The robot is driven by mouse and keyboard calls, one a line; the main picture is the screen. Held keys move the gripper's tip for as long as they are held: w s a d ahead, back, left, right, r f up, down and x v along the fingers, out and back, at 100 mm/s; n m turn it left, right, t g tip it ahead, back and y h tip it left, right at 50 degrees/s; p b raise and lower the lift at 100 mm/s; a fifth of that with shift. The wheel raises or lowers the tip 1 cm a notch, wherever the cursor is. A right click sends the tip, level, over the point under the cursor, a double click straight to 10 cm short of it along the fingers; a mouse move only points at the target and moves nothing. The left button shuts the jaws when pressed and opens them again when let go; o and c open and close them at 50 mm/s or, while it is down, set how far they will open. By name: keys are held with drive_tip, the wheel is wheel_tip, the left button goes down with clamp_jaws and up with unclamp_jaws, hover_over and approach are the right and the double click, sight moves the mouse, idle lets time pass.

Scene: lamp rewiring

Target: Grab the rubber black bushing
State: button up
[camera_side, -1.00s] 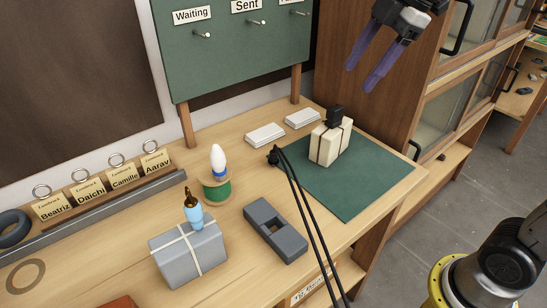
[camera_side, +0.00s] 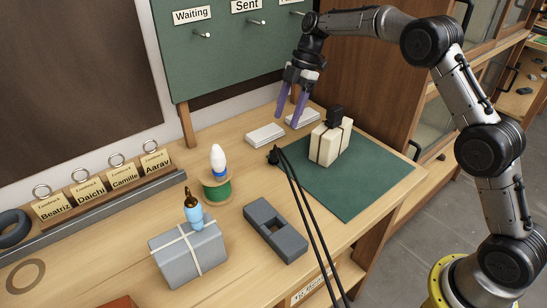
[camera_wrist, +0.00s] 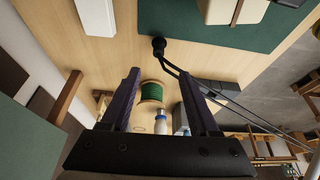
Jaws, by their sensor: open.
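I cannot tell for sure which thing is the rubber bushing. One candidate is a small black round piece (camera_side: 273,156) at the end of two black cables on the bench; it also shows near the top middle of the wrist view (camera_wrist: 158,45). A thick dark ring (camera_side: 12,229) lies at the far left. My gripper (camera_side: 288,121) is open and empty, its purple fingers pointing down above the back of the bench. Its fingers also show in the wrist view (camera_wrist: 161,74).
A green mat (camera_side: 352,190) lies under the cream block. A green spool (camera_side: 216,190), a grey strapped box (camera_side: 188,255) and a dark grey block (camera_side: 275,231) stand nearer. A wooden cabinet borders the right.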

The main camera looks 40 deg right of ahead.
sight(274, 151)
drive_tip(key=x, duration=1.2)
drive_tip(key=shift+w, duration=0.15)
clamp_jaws()
